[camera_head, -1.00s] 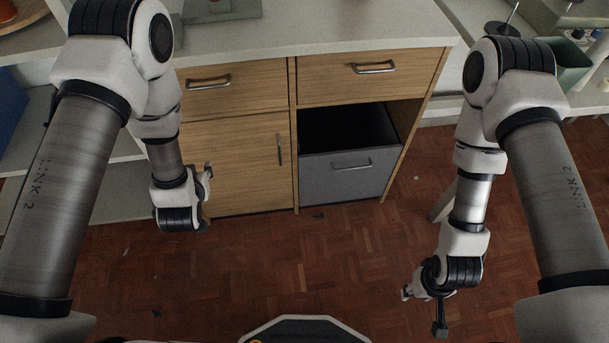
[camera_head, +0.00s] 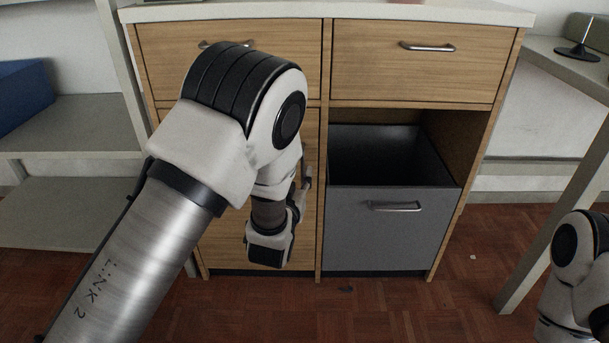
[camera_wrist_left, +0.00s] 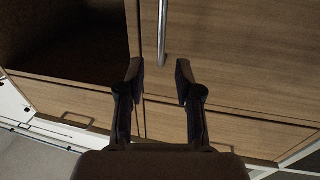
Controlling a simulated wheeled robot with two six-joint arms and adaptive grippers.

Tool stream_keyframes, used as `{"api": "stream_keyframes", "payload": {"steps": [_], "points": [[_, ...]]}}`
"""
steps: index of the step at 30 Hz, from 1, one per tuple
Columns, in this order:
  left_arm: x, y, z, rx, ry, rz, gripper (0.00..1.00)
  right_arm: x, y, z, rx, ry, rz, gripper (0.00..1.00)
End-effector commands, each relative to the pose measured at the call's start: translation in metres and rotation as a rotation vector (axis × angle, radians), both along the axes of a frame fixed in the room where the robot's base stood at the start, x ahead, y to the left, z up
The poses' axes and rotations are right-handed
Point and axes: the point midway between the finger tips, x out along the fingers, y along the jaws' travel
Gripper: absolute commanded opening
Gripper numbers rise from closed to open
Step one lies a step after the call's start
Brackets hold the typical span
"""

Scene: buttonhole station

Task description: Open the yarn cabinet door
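The wooden cabinet door (camera_head: 222,240) is the lower left front of the cabinet and looks shut. My left arm covers much of it in the head view. In the left wrist view, which looks upside down, the door (camera_wrist_left: 235,50) carries a vertical metal bar handle (camera_wrist_left: 162,35). My left gripper (camera_wrist_left: 160,78) is open and empty, its two fingers on either side of the handle's line. The handle's near end lies about level with the fingertips, and no contact shows. In the head view the left gripper (camera_head: 301,190) is at the door's right side. My right gripper is out of view.
Two drawers (camera_head: 415,75) with bar handles sit above, under a pale countertop (camera_head: 330,10). A grey open-topped bin (camera_head: 385,235) fills the lower right bay. Shelves (camera_head: 75,135) stand at left and a grey table (camera_head: 575,75) at right.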

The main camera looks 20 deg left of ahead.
Motion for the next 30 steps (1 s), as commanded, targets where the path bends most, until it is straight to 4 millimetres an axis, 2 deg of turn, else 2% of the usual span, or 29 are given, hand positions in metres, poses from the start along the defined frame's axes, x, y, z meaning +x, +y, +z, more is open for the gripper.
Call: {"api": "stream_keyframes", "payload": {"steps": [6, 9, 17, 18, 21, 30], "points": [[0.043, 0.004, -0.003, -0.002, -0.003, 0.001, 0.35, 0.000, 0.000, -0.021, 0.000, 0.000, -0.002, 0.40], [0.055, 0.005, -0.002, -0.002, 0.000, 0.001, 0.35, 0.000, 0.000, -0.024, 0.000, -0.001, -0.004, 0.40], [0.060, 0.006, 0.000, 0.000, 0.002, 0.001, 0.35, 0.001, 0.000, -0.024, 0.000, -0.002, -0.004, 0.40], [0.060, 0.006, 0.000, 0.000, 0.002, 0.001, 0.31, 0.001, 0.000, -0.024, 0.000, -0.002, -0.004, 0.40], [0.060, 0.006, 0.000, 0.000, 0.002, 0.001, 0.00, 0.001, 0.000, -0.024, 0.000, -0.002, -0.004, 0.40], [0.060, 0.006, 0.000, 0.000, 0.002, -0.002, 0.00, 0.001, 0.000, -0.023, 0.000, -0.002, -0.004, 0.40]]}}
